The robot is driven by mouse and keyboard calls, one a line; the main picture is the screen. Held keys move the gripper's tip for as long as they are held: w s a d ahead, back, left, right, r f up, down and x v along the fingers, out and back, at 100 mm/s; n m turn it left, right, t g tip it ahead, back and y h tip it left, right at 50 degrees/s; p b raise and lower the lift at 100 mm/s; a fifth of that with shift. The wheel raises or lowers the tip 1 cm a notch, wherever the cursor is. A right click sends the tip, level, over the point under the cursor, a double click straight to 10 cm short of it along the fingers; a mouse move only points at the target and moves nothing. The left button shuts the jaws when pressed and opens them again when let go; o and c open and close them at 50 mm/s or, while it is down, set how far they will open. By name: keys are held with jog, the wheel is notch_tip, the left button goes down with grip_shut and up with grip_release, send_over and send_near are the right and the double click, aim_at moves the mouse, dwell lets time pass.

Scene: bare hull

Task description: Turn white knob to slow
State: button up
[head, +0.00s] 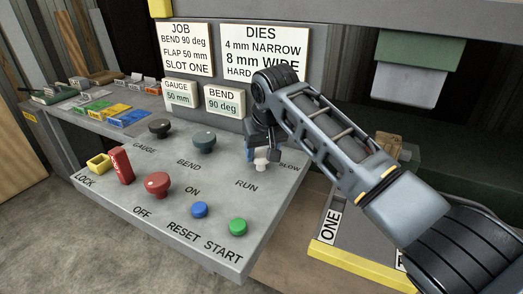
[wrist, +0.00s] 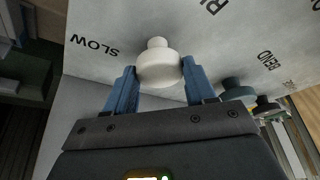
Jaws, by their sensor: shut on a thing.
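The white knob (head: 261,163) is on the sloping grey control panel (head: 225,246), between the printed words RUN and SLOW. In the wrist view the white knob (wrist: 158,68) sits between the two blue fingers of my gripper (wrist: 159,80), which are shut on its sides. A small white nub stands out from the knob on the side away from my gripper. I cannot tell for sure which word the knob is set to. In the head view my gripper (head: 255,152) is partly hidden behind my wrist, and the arm comes in from the right.
Grey-green BEND (head: 204,139) and dark GAUGE (head: 160,127) knobs, a red knob (head: 157,184), blue (head: 199,210) and green (head: 237,226) buttons, and a red-and-yellow lock (head: 121,165) share the panel. Signs (head: 265,52) stand behind it. A yellow-edged tray (head: 350,262) lies right.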

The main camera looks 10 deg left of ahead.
jog(key=c, duration=0.4)
jog(key=shift+o, duration=0.2)
jog(key=shift+n, duration=0.4)
jog(key=n+g+y, duration=0.1)
jog(key=n, duration=0.2)
jog(key=shift+w+d+n, duration=0.1)
jog(key=shift+n, duration=0.3)
jog(key=n+g+b, duration=0.1)
jog(key=n, duration=0.1)
jog(key=n+y+b, duration=0.1)
jog(key=n, duration=0.1)
jog(key=shift+w+f+g, duration=0.1)
jog(key=shift+g, duration=0.3)
jog(key=n+g+b, duration=0.1)
jog(key=n+b, duration=0.1)
jog(key=n, duration=0.1)
jog(key=n+g+b, duration=0.1)
jog(key=n+b, duration=0.1)
jog(key=n, duration=0.1)
jog(key=shift+w+f+y+b, duration=0.15)
jog(key=shift+y+b, duration=0.15)
jog(key=shift+b, duration=0.1)
jog(key=n+g+b, duration=0.1)
jog(key=n+b, duration=0.1)
jog(key=b, duration=0.1)
jog(key=shift+r+n+b, duration=0.2)
jog(key=shift+n+b, duration=0.6)
jog(key=shift+b, duration=0.05)
